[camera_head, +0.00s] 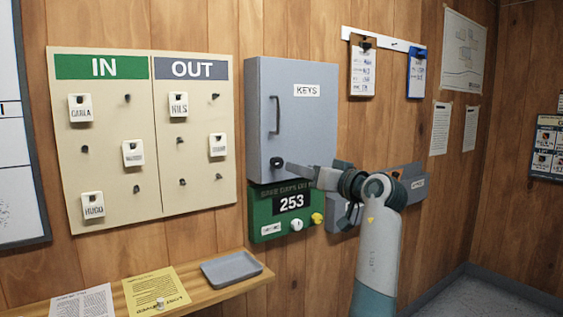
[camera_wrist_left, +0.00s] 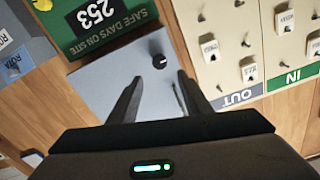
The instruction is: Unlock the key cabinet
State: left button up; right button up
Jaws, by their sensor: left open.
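The grey key cabinet (camera_head: 300,115), labelled KEYS, hangs on the wood wall with its door shut. It has a dark bar handle and a small black knob (camera_head: 277,163) at its lower left. My left gripper (camera_head: 308,180) is in front of the cabinet's lower edge, beside the knob. In the left wrist view the open fingers (camera_wrist_left: 160,98) are apart with nothing between them, and the knob (camera_wrist_left: 160,62) lies just beyond their tips, on the cabinet door (camera_wrist_left: 105,85). No contact is visible. My right gripper is not in view.
A green sign (camera_head: 265,228) with a white and a yellow button hangs below the cabinet. A grey box (camera_head: 413,187) is right of it, partly behind my arm. The IN/OUT board (camera_head: 110,195) is left. A shelf (camera_head: 215,293) holds an empty-looking tray (camera_head: 231,268) and papers.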

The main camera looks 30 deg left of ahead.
aim_at(280, 162)
pick_arm(q)
jog(key=p+x, duration=0.1)
jog(key=x, duration=0.9)
jog(key=shift+w+a+p, duration=0.15)
jog(key=shift+a+p, duration=0.15)
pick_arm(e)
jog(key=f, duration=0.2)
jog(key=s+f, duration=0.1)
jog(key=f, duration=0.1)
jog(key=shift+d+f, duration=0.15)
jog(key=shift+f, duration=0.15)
pick_arm(q)
jog(key=shift+c, duration=0.2)
jog(key=c, duration=1)
